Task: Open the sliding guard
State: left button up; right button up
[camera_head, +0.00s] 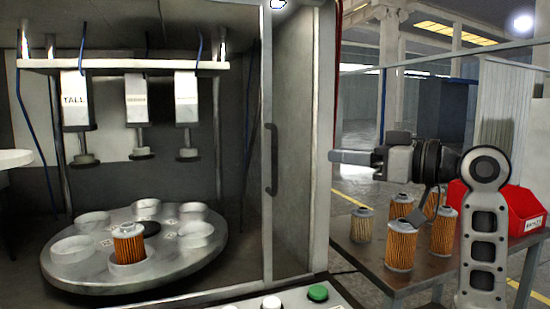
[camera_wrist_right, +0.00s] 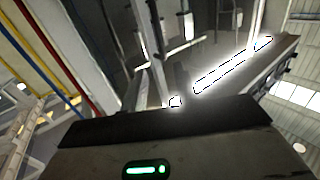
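The sliding guard (camera_head: 268,230) is a tall panel in a pale metal frame at the right part of the machine front. Its dark vertical handle (camera_head: 271,160) is on the frame's left upright. The machine's opening left of the frame looks clear, with the inside in plain sight. My right gripper (camera_head: 350,158) is to the right of the guard and handle, pointing left, apart from the handle in the picture. It is seen side-on, so its finger gap cannot be judged. The right wrist view shows no clear fingertips. My left gripper is not in view.
A round turntable (camera_head: 80,275) with several cups holds one orange cartridge (camera_head: 128,245). Presses (camera_head: 136,100) hang above it. On the right, a table (camera_head: 350,250) bears several cartridges (camera_head: 401,247) and a red bin (camera_head: 525,212). A button panel with a green button (camera_head: 317,293) is in front.

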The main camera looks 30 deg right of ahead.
jog(key=p+x, duration=0.1)
jog(key=x, duration=0.4)
jog(key=p+x, duration=0.1)
jog(key=x, duration=0.9)
jog(key=shift+w+a+r+p, duration=0.25)
jog(key=shift+w+r+p, duration=0.05)
jog(key=shift+r+p, duration=0.1)
grip_shut()
